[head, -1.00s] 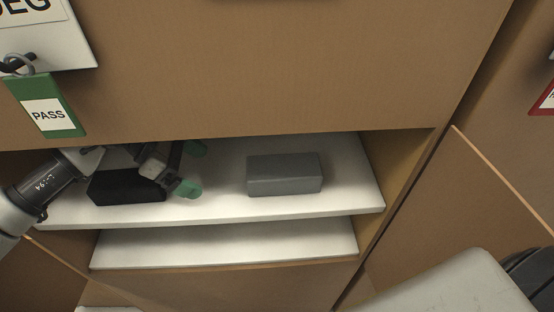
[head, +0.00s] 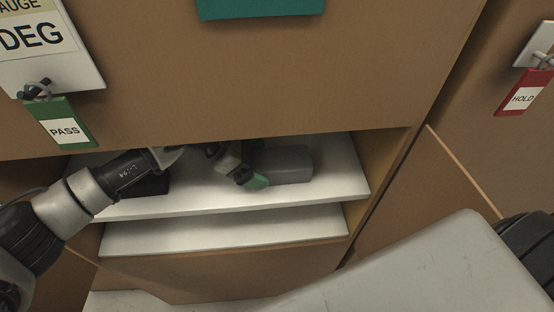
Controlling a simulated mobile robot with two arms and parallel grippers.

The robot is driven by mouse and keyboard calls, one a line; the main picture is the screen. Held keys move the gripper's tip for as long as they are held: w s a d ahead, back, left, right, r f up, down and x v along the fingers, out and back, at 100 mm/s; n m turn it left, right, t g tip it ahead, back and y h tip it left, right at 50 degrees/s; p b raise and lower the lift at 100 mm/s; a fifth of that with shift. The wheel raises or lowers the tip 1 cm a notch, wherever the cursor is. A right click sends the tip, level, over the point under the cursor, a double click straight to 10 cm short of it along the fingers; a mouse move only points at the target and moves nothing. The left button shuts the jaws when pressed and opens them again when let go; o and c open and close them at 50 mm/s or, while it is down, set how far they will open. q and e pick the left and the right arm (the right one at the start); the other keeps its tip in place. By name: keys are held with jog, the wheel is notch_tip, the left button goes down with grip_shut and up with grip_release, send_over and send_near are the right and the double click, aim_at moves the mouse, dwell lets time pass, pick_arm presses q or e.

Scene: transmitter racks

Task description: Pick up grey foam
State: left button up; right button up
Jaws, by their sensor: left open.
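The grey foam (head: 290,165) is a grey block lying on the upper white shelf (head: 335,188) inside the cabinet opening. Its left end is partly hidden by my left gripper (head: 256,170). My left arm reaches in from the left over the shelf. The gripper has green fingertips and is open; one tip shows at the near left of the block, and the other is largely hidden. I cannot tell whether it touches the foam. My right gripper is not in view.
A black block (head: 150,186) lies on the shelf to the left, partly behind my left arm. A lower white shelf (head: 230,232) is empty where seen. The brown cabinet front (head: 270,80) overhangs the opening. A green PASS tag (head: 68,128) and a red HOLD tag (head: 522,95) hang outside.

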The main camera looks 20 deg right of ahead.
pick_arm(q)
jog(key=shift+d+f, duration=0.35)
jog(key=shift+f, duration=0.1)
jog(key=c, duration=0.9)
